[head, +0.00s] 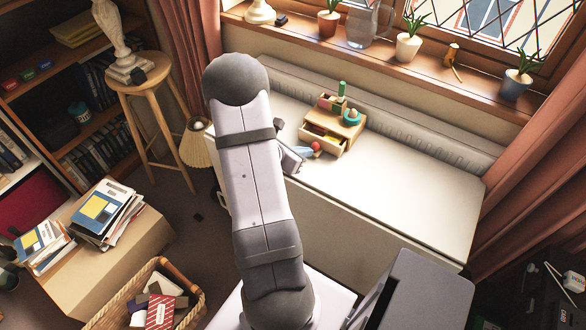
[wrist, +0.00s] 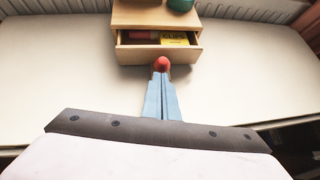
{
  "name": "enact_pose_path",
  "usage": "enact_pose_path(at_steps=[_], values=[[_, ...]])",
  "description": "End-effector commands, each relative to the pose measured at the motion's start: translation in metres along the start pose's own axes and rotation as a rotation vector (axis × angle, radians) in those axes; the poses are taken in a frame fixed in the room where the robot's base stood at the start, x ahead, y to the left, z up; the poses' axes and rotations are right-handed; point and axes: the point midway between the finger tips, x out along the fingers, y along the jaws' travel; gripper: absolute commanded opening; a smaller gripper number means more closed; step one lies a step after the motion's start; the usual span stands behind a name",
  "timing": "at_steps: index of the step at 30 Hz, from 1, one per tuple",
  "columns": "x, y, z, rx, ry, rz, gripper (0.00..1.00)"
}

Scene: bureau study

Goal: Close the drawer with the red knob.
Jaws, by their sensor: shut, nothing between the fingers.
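A small light-wood drawer unit (head: 352,134) stands on the white desk. Its drawer (wrist: 158,55) is pulled partly out, and red and yellow items show inside it. The drawer also shows in the head view (head: 331,149). The red knob (wrist: 162,63) is on the drawer's front; in the head view (head: 316,146) it is small and partly hidden beside my fingers. My gripper (wrist: 161,76) has its pale blue fingers shut with nothing between them. The fingertips are right at the knob, in line with it; I cannot tell whether they touch.
A green round object (head: 351,117) and a green upright item (head: 341,90) sit on top of the unit. The radiator (head: 420,135) is behind the desk. The desk top (head: 400,190) to the right is clear. A lamp (head: 196,143) stands left of the desk.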

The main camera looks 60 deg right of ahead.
Motion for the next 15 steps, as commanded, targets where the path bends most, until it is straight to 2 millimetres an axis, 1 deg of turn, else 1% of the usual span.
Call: enact_pose_path(at_steps=[1, 3, 6, 9, 15], values=[[0.013, 0.001, 0.006, 0.006, -0.002, -0.003, 0.00], [0.024, 0.005, 0.015, 0.005, -0.002, -0.002, 0.00], [0.033, 0.007, 0.023, 0.001, 0.000, -0.001, 0.00], [0.036, 0.008, 0.026, -0.002, 0.000, 0.000, 0.00], [0.035, 0.008, 0.027, -0.002, -0.001, 0.000, 0.00]])
